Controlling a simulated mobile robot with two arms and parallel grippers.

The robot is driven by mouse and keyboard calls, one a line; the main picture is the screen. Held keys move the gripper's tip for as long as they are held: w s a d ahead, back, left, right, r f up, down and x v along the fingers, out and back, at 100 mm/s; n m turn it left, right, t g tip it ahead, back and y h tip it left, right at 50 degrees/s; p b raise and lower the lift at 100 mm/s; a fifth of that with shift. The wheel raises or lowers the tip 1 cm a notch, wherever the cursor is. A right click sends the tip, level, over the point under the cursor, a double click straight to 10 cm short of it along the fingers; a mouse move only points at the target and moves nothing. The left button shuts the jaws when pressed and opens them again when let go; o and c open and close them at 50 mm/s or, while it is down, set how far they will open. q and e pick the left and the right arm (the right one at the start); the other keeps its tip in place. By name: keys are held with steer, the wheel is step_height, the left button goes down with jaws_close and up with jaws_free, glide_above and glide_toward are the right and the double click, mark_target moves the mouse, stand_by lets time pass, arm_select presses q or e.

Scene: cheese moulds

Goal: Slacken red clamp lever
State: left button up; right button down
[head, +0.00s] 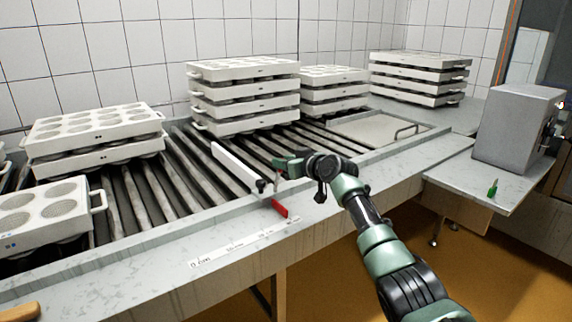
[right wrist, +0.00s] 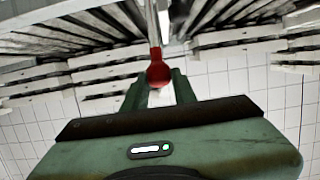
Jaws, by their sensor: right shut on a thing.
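The red clamp (head: 280,208) sits at the front edge of the roller conveyor, at the end of a white bar. A thin lever rises from it towards my right gripper (head: 282,165). In the right wrist view a red knob (right wrist: 158,74) on a thin rod sits between the fingers of my right gripper (right wrist: 157,92). The gripper is shut on this red lever knob. My left gripper is not in view.
The white bar (head: 238,167) lies across the rollers. Stacks of white moulds stand at the left (head: 95,135), centre (head: 245,92) and back right (head: 420,75). A ruler strip (head: 245,245) runs along the conveyor's front edge.

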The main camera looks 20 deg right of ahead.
steer(key=shift+w+a+r, duration=0.15)
steer(key=shift+w+r, duration=0.15)
steer(key=shift+r, duration=0.3)
steer(key=c, duration=1.2)
jaws_free()
steer(key=shift+w+a, duration=0.1)
steer(key=shift+o, duration=0.2)
steer(key=shift+a+f, duration=0.15)
steer(key=shift+f, duration=0.05)
steer(key=shift+f, duration=0.2)
